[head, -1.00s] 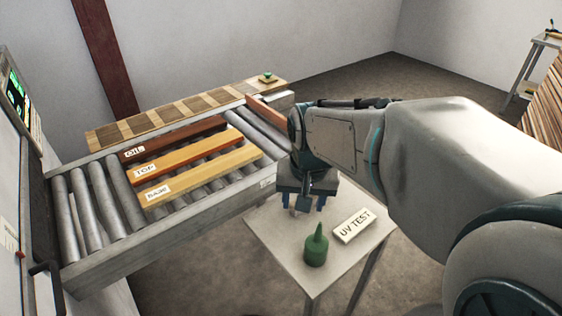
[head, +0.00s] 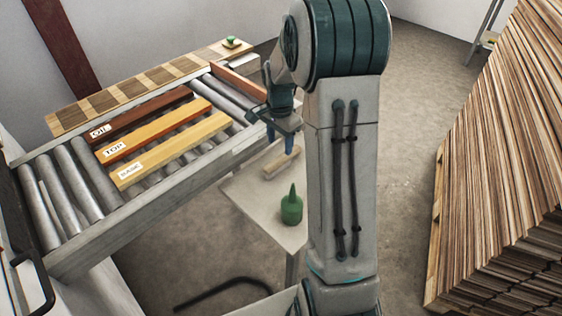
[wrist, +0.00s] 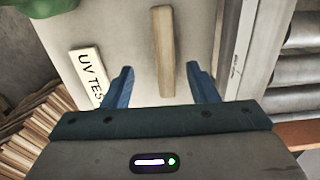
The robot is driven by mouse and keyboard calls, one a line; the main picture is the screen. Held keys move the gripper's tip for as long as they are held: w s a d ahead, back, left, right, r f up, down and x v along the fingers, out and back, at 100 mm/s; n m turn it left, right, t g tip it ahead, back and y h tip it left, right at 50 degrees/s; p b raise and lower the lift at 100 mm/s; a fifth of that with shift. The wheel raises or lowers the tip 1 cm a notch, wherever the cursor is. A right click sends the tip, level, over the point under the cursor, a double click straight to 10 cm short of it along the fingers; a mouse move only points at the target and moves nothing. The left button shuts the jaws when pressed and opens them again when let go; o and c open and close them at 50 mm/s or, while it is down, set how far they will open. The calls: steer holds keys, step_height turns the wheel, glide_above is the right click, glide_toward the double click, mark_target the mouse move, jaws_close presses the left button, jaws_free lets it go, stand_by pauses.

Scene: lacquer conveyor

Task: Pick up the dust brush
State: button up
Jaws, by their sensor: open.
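A light wooden bar, which looks like the dust brush (head: 281,161), lies on the small grey table (head: 243,193); its bristles cannot be made out. In the wrist view the dust brush (wrist: 164,52) runs lengthwise between my finger lines, with its near end between the blue fingertips. My gripper (head: 280,142) is open, pointing down just above the brush; the wrist view also shows my gripper (wrist: 160,72) with fingers apart and nothing held. I cannot tell the exact height gap.
A green bottle (head: 291,208) stands near the table's front edge. A white "UV TEST" block (wrist: 87,68) lies left of the brush in the wrist view. The roller conveyor (head: 75,238) with labelled boards borders the table. A tall wood stack (head: 500,180) stands right.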

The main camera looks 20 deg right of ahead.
mark_target(280, 159)
step_height(280, 159, down, 4)
steer(key=shift+r, duration=0.1)
steer(key=shift+w+d+f+p, duration=0.1)
steer(key=shift+w+f+p, duration=0.1)
steer(key=shift+f, duration=0.65)
steer(key=shift+w+f+p, duration=0.1)
steer(key=shift+f+p, duration=0.1)
steer(key=shift+f, duration=0.7)
steer(key=shift+w+d+f+p, duration=0.1)
steer(key=shift+f+p, duration=0.1)
steer(key=shift+f, duration=0.65)
steer(key=c, duration=1.1)
